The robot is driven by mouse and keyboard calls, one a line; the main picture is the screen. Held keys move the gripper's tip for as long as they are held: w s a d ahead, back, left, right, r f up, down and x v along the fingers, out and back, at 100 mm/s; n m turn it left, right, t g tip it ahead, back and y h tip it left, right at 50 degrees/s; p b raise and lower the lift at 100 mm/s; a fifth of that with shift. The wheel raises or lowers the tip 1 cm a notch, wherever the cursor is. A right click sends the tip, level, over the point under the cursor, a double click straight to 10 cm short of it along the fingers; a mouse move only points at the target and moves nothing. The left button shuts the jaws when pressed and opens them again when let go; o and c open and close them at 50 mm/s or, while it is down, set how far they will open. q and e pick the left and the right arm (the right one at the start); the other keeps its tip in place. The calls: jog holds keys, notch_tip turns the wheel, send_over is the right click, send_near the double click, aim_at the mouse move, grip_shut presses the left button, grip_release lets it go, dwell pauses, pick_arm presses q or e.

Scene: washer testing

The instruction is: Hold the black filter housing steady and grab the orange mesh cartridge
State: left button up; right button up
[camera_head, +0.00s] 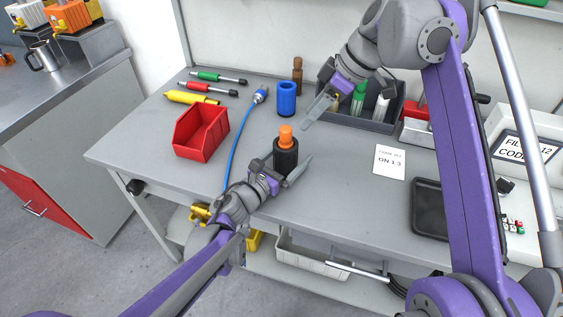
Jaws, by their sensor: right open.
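The black filter housing (286,159) stands upright on the grey workbench. The orange mesh cartridge (286,135) sticks up out of its top. My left gripper (289,171) is low at the housing's near side. One finger runs along the right of the housing; the other is mostly hidden, so I cannot tell whether the jaws press on it. My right gripper (322,108) is open and empty, above and to the right of the cartridge, pointing down to the left.
A red bin (201,131) and a blue cable (238,138) lie to the left. A blue cylinder (286,98) stands behind the housing. A dark grey bin (382,124) with bottles is at the back. A white card (389,161) and black tray (430,209) lie right.

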pick_arm(q)
jog(key=shift+w+d, duration=0.15)
jog(key=shift+w, duration=0.05)
grip_shut()
dwell(0.5)
